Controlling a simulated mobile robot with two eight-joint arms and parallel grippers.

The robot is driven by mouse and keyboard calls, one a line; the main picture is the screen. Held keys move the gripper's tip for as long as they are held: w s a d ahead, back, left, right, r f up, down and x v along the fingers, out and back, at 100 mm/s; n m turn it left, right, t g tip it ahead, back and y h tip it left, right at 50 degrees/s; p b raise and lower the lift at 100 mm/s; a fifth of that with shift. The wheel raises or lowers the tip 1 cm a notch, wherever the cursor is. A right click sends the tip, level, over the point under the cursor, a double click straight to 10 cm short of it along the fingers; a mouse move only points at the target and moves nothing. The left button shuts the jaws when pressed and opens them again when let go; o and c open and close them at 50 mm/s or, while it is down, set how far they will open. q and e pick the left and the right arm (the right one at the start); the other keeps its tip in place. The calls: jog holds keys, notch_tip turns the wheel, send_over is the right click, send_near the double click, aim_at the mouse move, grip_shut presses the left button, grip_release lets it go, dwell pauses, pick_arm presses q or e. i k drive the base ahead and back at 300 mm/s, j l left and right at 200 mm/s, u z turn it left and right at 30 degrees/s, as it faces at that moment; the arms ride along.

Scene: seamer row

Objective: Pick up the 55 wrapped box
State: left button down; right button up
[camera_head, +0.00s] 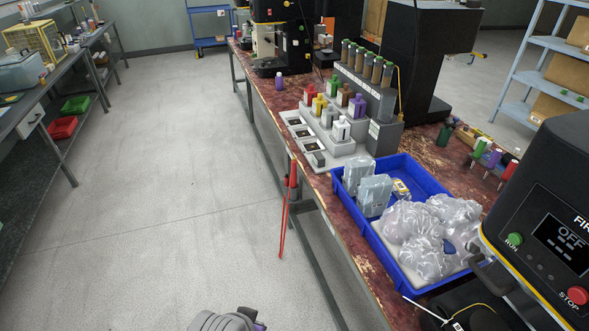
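A blue tray (435,187) sits on the worn red-brown bench at right. In its back left part stand two clear-wrapped pale boxes, a farther one (357,172) and a nearer one (374,195). They are close together, and I cannot read a 55 on either. Crumpled clear-wrapped bundles (418,240) fill the front of the tray and may hide other things. A small yellowish item (401,189) lies beside the nearer box. A grey rounded part of my own body shows at the bottom edge; neither gripper can be made out.
A black machine (545,225) with an OFF display stands close to the tray's right. A grey rack with colored bottles (340,130) stands behind the tray. The floor (170,180) at left is clear.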

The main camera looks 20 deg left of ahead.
aim_at(356, 168)
jog(key=u, duration=0.4)
jog(key=i+j+u, duration=0.1)
jog(key=u, duration=0.7)
jog(key=i+u, duration=0.1)
jog(key=u, duration=0.3)
jog(key=i+z, duration=0.15)
jog(key=i, duration=0.65)
jog(key=i+j+z, duration=0.1)
jog(key=i, duration=0.65)
jog(key=i+j, duration=0.1)
jog(key=i, duration=1.55)
jog(key=i+z, duration=0.45)
jog(key=i, duration=0.25)
jog(key=i+j+z, duration=0.1)
jog(key=i+z, duration=0.35)
jog(key=i, duration=0.3)
jog(key=i+z, duration=0.25)
jog(key=z, duration=0.2)
jog(key=i+z, duration=0.3)
jog(key=z, duration=0.15)
jog(key=i+j+z, duration=0.2)
jog(key=z, duration=3.15)
